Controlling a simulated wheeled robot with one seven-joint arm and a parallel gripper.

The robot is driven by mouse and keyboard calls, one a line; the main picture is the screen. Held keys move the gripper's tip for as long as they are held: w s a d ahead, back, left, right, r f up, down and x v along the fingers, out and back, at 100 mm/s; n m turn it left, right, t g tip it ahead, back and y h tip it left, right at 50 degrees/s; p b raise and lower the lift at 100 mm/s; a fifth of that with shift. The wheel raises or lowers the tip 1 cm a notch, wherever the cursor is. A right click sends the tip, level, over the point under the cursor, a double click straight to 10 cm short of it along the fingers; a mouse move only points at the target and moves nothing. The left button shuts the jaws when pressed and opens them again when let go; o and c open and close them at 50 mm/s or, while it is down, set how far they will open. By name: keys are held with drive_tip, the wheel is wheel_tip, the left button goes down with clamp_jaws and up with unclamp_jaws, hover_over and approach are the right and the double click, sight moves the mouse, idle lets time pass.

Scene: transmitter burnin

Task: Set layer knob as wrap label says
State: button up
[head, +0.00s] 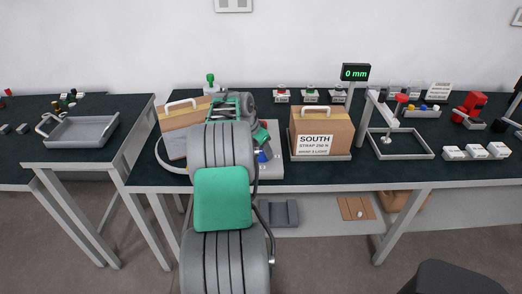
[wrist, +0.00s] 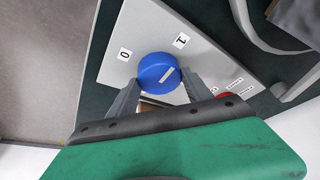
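The blue knob (wrist: 158,72) stands on a pale panel (wrist: 205,62) in the wrist view, with a short white line slanting up to the right on its face. Labels 0 (wrist: 124,54) and 1 (wrist: 181,40) sit beside it. My gripper (wrist: 160,80) has one finger on each side of the knob, its tips close to the knob's edges; I cannot tell whether they touch. In the head view a bit of the blue knob (head: 262,157) shows below my gripper. A carton (head: 338,120) carries a label (head: 315,145) reading SOUTH, STRAP 250 N and a small wrap line, hard to read.
A second carton (head: 175,120) stands left of my arm, partly hidden. A display (head: 355,73) reads 0 mm. A grey tray (head: 82,131) is on the left table. A frame stand (head: 410,155) stands on the right.

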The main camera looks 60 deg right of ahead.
drive_tip(key=o, duration=0.5)
drive_tip(key=shift+c, duration=0.2)
drive_tip(key=s+v, duration=0.1)
drive_tip(key=v, duration=0.6)
drive_tip(key=shift+w+a+r, duration=0.2)
drive_tip(key=shift+w+r, duration=0.15)
drive_tip(key=shift+w, duration=0.15)
